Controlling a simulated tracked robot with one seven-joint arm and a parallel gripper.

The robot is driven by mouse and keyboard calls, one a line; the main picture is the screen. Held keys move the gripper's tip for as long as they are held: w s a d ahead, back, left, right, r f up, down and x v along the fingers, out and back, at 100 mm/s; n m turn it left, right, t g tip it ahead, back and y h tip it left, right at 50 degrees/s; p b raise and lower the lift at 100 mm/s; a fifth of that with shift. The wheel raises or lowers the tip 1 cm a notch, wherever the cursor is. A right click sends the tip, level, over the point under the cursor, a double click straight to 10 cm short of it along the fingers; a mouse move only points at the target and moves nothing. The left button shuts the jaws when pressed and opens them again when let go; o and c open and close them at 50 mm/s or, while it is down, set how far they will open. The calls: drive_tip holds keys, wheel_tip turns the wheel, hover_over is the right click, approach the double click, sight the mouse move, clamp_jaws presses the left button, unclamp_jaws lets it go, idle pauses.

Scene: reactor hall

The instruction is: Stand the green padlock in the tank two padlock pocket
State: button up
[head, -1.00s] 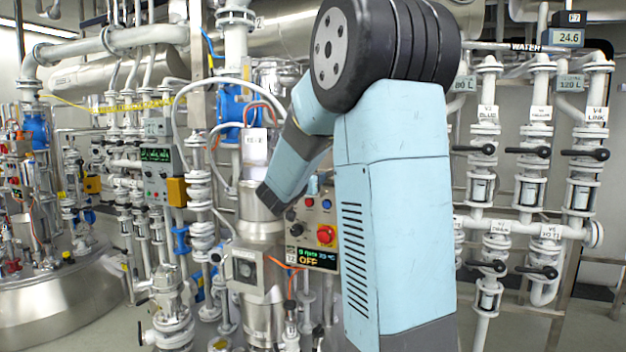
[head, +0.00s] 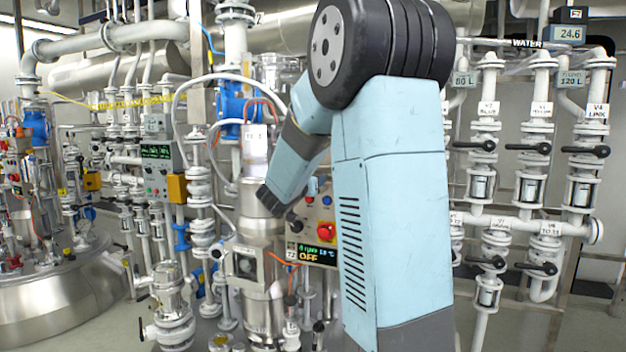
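I do not see the green padlock or a padlock pocket in the head view. A control panel (head: 322,215) with a red knob and a display reading OFF stands behind my arm; a small tag beside the display seems to read T2. A steel vessel (head: 262,228) stands just left of the panel. My light blue arm fills the middle of the view and covers the panel's right side. Its forearm slants down and left, with its dark lower end in front of the vessel's top.
White pipes with black-handled valves (head: 485,146) stand on the right. A large steel tank (head: 60,300) is at the lower left. Another control box (head: 160,170) with a green display stands among pipes left of centre. Some grey floor shows at the lower right.

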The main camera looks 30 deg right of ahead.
drive_tip(key=shift+f, duration=0.3)
drive_tip(key=o, duration=1)
drive_tip(key=shift+c, duration=0.2)
drive_tip(key=o, duration=0.4)
drive_tip(key=shift+r, duration=0.2)
drive_tip(key=shift+c, duration=0.2)
drive_tip(key=v, duration=1.3)
drive_tip(key=shift+s+a, duration=0.2)
drive_tip(key=shift+a, duration=0.15)
drive_tip(key=shift+f, duration=0.1)
